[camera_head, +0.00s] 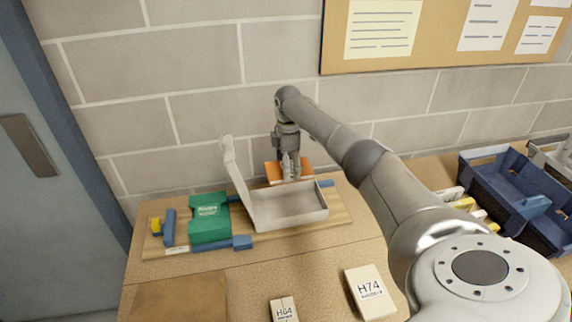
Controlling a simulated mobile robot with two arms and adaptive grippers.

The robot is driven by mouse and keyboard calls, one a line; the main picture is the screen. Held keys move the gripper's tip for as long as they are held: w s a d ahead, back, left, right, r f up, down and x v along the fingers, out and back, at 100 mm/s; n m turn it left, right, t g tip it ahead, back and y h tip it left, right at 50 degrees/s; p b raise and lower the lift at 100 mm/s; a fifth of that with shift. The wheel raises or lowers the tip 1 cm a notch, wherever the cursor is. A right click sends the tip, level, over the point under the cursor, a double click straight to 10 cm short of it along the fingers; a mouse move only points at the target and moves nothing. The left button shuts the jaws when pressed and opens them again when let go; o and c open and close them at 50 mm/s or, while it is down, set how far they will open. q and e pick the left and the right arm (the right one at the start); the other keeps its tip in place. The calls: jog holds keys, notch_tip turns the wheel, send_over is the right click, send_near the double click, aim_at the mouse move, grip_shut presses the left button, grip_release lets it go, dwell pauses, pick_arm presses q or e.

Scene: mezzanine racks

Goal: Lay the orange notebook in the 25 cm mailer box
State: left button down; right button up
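The grey-white mailer box (290,207) stands open on a wooden board, its lid (237,170) raised on the left side. The inside that shows looks empty. The orange notebook (273,173) shows just behind the box's back edge, near the wall. My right gripper (291,176) points down in front of the notebook and covers its middle. Its fingers look close together, but I cannot tell whether they grip the notebook. My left gripper is not in view.
A green box (209,220) stands left of the mailer box, with blue blocks near it. Cream boxes marked H64 (284,310) and H74 (370,293) lie at the front. A blue bin (515,196) stands at the right. The brick wall closes off the back.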

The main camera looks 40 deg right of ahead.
jog(key=f, duration=0.1)
jog(key=b, duration=0.1)
jog(key=f, duration=0.1)
jog(key=shift+w+f+b, duration=0.25)
jog(key=shift+f+b, duration=0.05)
jog(key=shift+f, duration=0.05)
notch_tip(320, 180, down, 11)
jog(key=b, duration=0.7)
jog(key=shift+r, duration=0.15)
pick_arm(q)
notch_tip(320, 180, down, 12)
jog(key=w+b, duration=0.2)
jog(key=shift+b, duration=0.4)
pick_arm(e)
jog(key=shift+f, duration=1.7)
jog(key=o, duration=1.1)
jog(key=shift+c, duration=0.2)
